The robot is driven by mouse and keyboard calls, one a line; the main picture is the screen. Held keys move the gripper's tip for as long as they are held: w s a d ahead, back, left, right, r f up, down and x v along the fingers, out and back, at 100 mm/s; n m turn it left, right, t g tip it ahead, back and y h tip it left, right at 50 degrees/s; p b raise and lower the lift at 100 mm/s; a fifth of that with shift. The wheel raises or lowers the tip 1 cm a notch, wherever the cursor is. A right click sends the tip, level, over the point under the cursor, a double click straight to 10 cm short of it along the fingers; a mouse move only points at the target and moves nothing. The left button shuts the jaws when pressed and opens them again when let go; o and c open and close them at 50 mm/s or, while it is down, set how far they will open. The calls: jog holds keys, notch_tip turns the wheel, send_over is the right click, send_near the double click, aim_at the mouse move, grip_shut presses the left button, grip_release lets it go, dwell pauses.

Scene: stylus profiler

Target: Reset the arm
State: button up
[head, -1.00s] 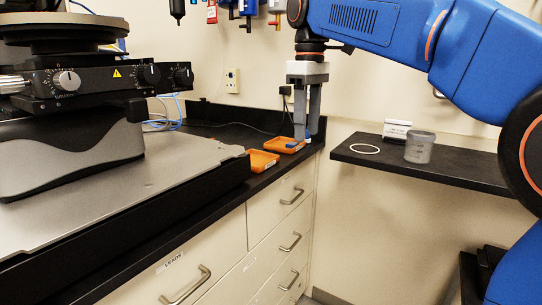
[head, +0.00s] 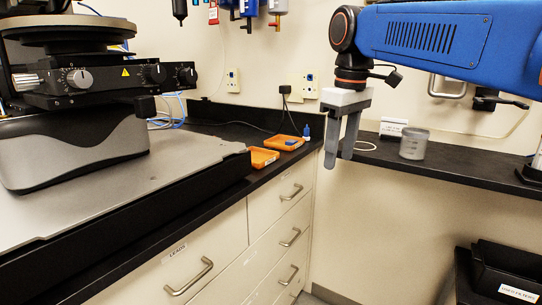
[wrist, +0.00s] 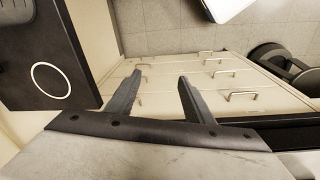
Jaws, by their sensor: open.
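My gripper (head: 338,160) hangs from my blue arm in the head view, fingers pointing down. It is in front of the gap between the drawer bench and the right-hand shelf, clear of both surfaces. In the wrist view my gripper (wrist: 158,88) shows two grey fingers spread apart, with nothing between them but the drawer fronts beyond.
Two orange trays (head: 263,158) (head: 284,142) sit on the black bench beside a small blue-capped bottle (head: 306,133). The profiler (head: 75,140) stands at left. The right shelf (head: 465,173) holds a grey cup (head: 414,144) and a white ring (wrist: 50,79). A black bin (head: 500,270) is low right.

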jog(key=s+d+f+m+t, duration=0.1)
jog(key=s+d+f+m, duration=0.3)
jog(key=s+f, duration=0.6)
jog(key=s+d+f+m+t, duration=0.2)
jog(key=s+d+f+m, duration=0.2)
jog(key=s+d+f, duration=0.5)
notch_tip(320, 180, down, 8)
jog(key=shift+s+d+f+m+t, duration=0.1)
jog(key=shift+s+d+m+t, duration=0.15)
jog(key=shift+s, duration=0.75)
